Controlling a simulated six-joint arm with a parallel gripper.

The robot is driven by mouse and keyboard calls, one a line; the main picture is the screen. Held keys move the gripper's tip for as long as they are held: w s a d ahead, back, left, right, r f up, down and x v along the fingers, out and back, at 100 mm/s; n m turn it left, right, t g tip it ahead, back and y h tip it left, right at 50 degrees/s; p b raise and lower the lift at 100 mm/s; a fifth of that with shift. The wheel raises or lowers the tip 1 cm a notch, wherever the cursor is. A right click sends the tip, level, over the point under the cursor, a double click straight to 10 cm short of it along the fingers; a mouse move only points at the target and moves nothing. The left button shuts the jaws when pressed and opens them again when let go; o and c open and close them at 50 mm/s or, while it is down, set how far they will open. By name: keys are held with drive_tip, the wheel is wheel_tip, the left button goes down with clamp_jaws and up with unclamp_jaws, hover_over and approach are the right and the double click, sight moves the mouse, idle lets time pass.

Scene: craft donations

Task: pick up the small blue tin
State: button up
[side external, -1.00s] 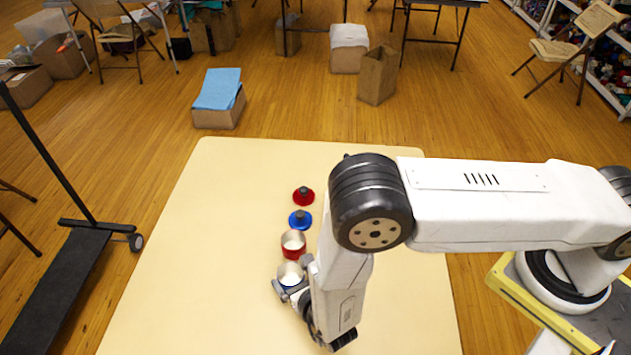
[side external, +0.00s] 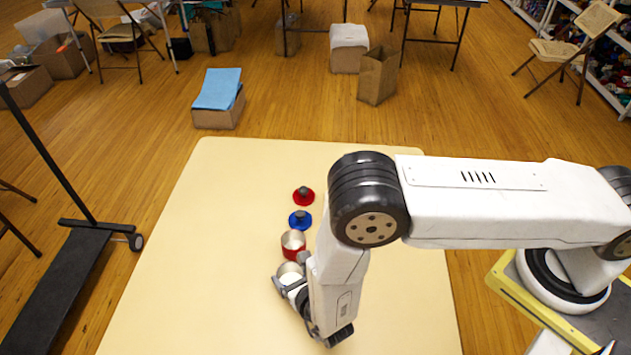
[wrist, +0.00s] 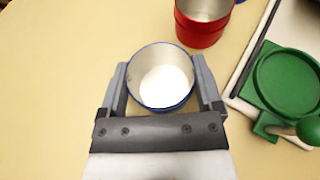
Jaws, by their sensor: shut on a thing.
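The small blue tin (side external: 290,270) stands open-topped on the table, at the near end of a row, with a blue rim and a pale inside. It also shows in the wrist view (wrist: 160,84), its white floor visible. My gripper (side external: 291,286) is shut on the tin, with one finger on each side of it. In the wrist view my gripper (wrist: 161,72) has its fingers along the tin's left and right walls. The fingers and arm hide much of the tin's outside in the side view.
A red tin (side external: 293,247) stands just beyond. Past it lie a blue lid (side external: 300,221) and a red lid (side external: 304,197). In the wrist view a green round piece with a knob (wrist: 288,82) is at right, beside a dark-edged white surface. The table's left side (side external: 200,260) is clear.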

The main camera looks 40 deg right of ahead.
drive_tip(key=shift+r, duration=0.1)
wheel_tip(320, 180, up, 10)
idle(0.9)
idle(0.4)
drive_tip(key=s+d+f, duration=0.1)
drive_tip(key=s+d, duration=0.2)
drive_tip(key=d, duration=0.9)
drive_tip(key=shift+d+f, duration=0.2)
drive_tip(key=shift+d, duration=0.15)
drive_tip(key=shift+f, duration=0.1)
drive_tip(key=shift+w+f, duration=0.1)
drive_tip(key=shift+f, duration=2.7)
drive_tip(key=shift+f, duration=0.2)
